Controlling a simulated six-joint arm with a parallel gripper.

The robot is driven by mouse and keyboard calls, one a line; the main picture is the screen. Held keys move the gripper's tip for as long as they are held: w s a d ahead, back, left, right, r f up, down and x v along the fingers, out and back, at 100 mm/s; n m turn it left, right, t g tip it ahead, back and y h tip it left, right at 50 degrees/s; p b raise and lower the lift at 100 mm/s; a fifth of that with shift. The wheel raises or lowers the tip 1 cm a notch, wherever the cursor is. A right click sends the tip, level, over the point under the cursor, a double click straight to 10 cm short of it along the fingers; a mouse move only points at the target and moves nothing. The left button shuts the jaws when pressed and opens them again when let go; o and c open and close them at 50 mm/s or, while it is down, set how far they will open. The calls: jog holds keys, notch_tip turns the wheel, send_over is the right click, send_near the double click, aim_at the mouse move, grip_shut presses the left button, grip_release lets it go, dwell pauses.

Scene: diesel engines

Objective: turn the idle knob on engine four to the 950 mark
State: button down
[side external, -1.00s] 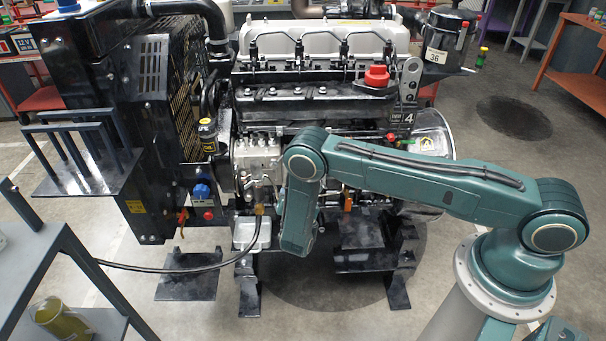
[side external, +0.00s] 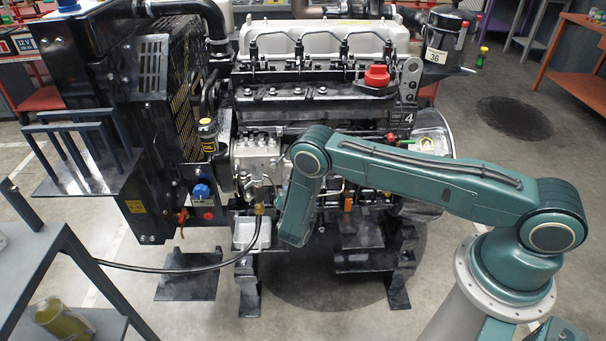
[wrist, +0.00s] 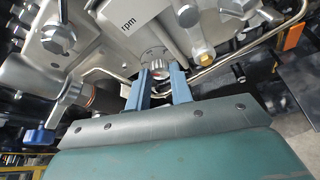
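Engine four (side external: 320,90) stands in the middle of the side view, with its number plate (side external: 407,118) on the right. In the wrist view a ribbed grey round knob (wrist: 154,58) sits just below an "rpm" label (wrist: 128,35). No 950 mark is readable. The two blue fingers of my gripper (wrist: 160,72) are apart, with their tips at the near side of this knob, one toward each edge. I cannot tell whether they touch it. In the side view my gripper and the knob are hidden behind my arm.
Metal pipes (wrist: 245,52) and a brass fitting (wrist: 200,50) lie close right of the knob in the wrist view. A blue-handled valve (wrist: 40,135) is at lower left. In the side view a black hose (side external: 180,269) runs left from the pump, and a shelf (side external: 50,260) stands at front left.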

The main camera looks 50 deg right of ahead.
dwell(0.4)
jog(key=shift+s+d+f+m+t+y, duration=0.1)
jog(key=shift+m+t+y, duration=0.15)
jog(key=shift+m+t, duration=0.65)
jog(key=shift+s+d+f+m+t+y, duration=0.15)
jog(key=shift+m+t+y, duration=0.2)
jog(key=shift+m, duration=1)
jog(key=shift+a+f+m+t+y, duration=0.1)
jog(key=shift+m+t+y, duration=0.1)
jog(key=shift+m+t, duration=0.7)
jog(key=shift+m+g, duration=0.25)
jog(key=shift+m, duration=0.1)
jog(key=c, duration=1.2)
grip_release()
jog(key=shift+c, duration=0.2)
jog(key=shift+r, duration=0.1)
notch_tip(320, 180, up, 20)
